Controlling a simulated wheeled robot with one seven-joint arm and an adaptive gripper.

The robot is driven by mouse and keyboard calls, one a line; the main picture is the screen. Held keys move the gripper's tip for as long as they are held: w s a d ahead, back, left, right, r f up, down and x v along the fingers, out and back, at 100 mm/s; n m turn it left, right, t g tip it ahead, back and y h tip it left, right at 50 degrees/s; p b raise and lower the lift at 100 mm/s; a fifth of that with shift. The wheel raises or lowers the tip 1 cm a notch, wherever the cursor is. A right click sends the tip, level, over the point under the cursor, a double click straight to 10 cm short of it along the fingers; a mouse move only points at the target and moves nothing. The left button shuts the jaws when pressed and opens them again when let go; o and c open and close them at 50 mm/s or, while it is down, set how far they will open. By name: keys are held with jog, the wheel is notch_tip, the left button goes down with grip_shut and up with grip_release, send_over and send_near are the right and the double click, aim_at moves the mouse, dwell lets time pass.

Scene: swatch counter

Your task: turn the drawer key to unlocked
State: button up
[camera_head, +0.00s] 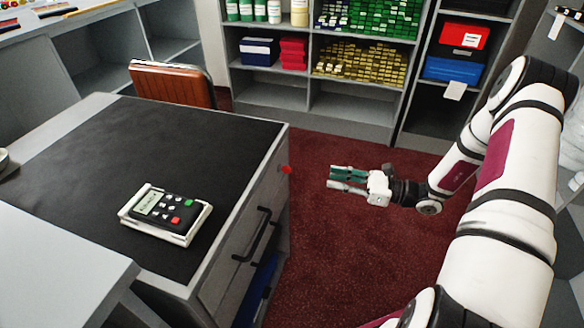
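The drawer key is a small red piece (286,169) that sticks out near the top of the desk's drawer front (252,200), close to the far corner. Its exact turn angle is too small to tell. My gripper (333,178) is to the right of the key, over the floor, and points left toward the drawer front. Its two fingers are apart with a gap between them, and nothing shows in the gap. A clear space lies between the fingertips and the key.
The desk has a dark mat (150,150) with a keypad device (166,212) on it. Black drawer handles (252,234) stick out below the key. A brown chair (172,84) stands behind the desk, shelves (350,100) at the back. The red carpet (340,240) beside the drawers is clear.

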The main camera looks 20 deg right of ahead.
jog(key=x, duration=0.7)
jog(key=b+x, duration=0.1)
jog(key=x, duration=0.5)
jog(key=shift+w+a+f+b, duration=0.2)
jog(key=shift+w+b, duration=0.1)
jog(key=shift+w, duration=0.1)
jog(key=shift+c, duration=0.4)
grip_shut()
